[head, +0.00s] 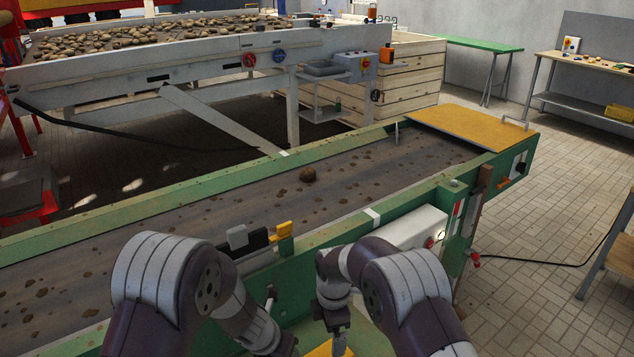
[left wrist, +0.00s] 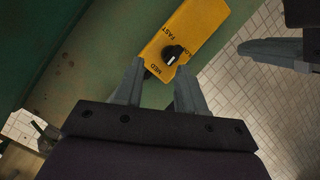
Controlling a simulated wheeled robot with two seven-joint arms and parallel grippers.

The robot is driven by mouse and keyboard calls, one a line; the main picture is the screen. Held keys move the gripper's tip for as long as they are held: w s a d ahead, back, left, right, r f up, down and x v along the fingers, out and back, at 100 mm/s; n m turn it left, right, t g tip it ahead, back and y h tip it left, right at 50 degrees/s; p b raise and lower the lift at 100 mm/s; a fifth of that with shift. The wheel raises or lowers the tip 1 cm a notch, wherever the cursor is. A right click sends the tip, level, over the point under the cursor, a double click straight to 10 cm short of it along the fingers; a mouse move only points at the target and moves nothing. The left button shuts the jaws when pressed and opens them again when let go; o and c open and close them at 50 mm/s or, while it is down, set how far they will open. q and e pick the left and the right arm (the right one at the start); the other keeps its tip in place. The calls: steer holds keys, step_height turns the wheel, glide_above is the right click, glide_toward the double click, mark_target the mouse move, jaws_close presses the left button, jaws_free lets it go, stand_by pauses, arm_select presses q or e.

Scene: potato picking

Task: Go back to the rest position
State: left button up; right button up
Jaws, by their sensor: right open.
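My left gripper (left wrist: 160,70) is open in the left wrist view, its two grey fingers apart with nothing seen between them. Beyond its fingertips is a yellow panel (left wrist: 190,30) with a black knob (left wrist: 172,56) and the words FAST and MED. I cannot tell how far the fingers are from the knob. My right gripper (head: 340,343) is at the bottom middle of the head view, pointing down beside the green conveyor, and is open. Part of it also shows at the upper right of the left wrist view. In the head view the left gripper is hidden behind its arm.
A white control box (head: 415,228) is on the conveyor's near side. A sorting table (head: 190,62) with many potatoes stands behind. Tiled floor (head: 560,200) is free at the right.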

arm_select(q)
steer(key=s+a+r+n+g+y+p, duration=0.15)
steer(key=s+a+r+n, duration=0.3)
steer(key=n, duration=0.85)
steer(key=s+a+r+n+t+y+p, duration=0.1)
steer(key=s+a+r+n+y+p, duration=0.3)
steer(key=n, duration=0.9)
steer(key=s+a+r+n+g+h+p, duration=0.1)
steer(key=s+a+r+n+h+p, duration=0.1)
steer(key=s+r+n, duration=0.6)
steer(key=r+n, duration=0.1)
steer(key=n, duration=0.4)
steer(key=shift+s+a+r+n+g+h+p, duration=0.15)
steer(key=shift+s+r+n+g+h+p, duration=0.2)
steer(key=shift+s+r+n+p, duration=0.05)
arm_select(e)
steer(key=s+d+r+m, duration=0.7)
steer(key=s+r+m, duration=0.2)
steer(key=s+m, duration=0.1)
steer(key=s+d+r+m+t, duration=0.1)
steer(key=s+d+r+m, duration=0.7)
steer(key=s, duration=0.5)
steer(key=r+m, duration=0.1)
steer(key=m, duration=0.1)
steer(key=shift+s+m, duration=0.25)
steer(key=shift+m, duration=0.15)
steer(key=shift+r, duration=0.1)
